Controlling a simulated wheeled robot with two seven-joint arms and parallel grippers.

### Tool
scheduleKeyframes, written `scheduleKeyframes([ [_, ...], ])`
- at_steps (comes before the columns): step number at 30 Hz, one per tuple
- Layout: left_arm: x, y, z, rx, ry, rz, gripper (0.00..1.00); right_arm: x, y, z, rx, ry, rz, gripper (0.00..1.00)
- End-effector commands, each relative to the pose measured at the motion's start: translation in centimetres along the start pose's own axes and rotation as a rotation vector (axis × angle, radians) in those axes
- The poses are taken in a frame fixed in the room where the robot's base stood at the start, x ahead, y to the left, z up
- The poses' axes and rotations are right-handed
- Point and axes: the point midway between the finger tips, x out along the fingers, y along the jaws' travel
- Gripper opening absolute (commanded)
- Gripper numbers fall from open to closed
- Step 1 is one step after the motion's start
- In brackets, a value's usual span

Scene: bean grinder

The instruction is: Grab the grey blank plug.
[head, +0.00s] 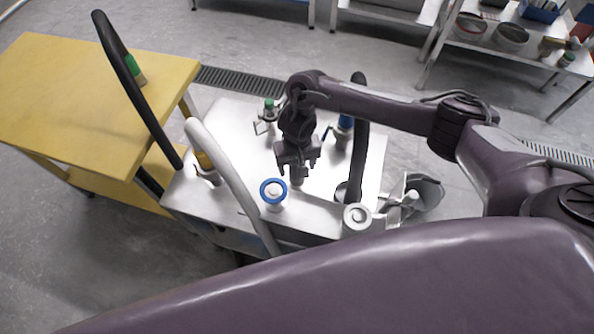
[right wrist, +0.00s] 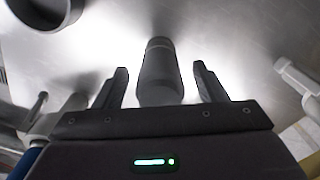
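The grey blank plug (right wrist: 158,72) stands on the steel table top in the right wrist view. It lies between the two fingers of my right gripper (right wrist: 161,83), with a gap on each side. In the head view, my right gripper (head: 297,168) points down over the table, and the grey plug (head: 297,180) shows just below its fingers. The gripper is open and holds nothing. My left gripper is not in the head view.
The steel table (head: 230,125) also carries a blue ring handle (head: 273,191), a white hose (head: 230,180), a black hose (head: 359,150) and a green-topped fitting (head: 269,105). A yellow table (head: 80,90) stands at the left. A dark round opening (right wrist: 45,8) shows at upper left in the wrist view.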

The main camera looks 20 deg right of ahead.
Motion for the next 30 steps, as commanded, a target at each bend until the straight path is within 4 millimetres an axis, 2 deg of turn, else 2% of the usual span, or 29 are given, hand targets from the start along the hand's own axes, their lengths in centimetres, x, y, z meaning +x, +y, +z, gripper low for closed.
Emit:
scheduleKeyframes([
  [2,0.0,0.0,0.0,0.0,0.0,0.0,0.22,0.0,0.0,0.0,0.0,0.0,0.0,0.56],
  [14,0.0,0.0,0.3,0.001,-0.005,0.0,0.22,0.0,0.0,0.0,0.001,0.0,0.0,0.03],
  [23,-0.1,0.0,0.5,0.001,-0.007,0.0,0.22,-0.3,0.0,-0.1,0.001,0.002,-0.001,0.02],
  [26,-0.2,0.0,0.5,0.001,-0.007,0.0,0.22,-0.9,0.0,-0.1,0.001,0.003,-0.002,0.02],
  [30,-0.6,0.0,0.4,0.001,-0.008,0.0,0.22,-2.7,0.0,-0.2,0.001,0.004,-0.003,0.02],
])
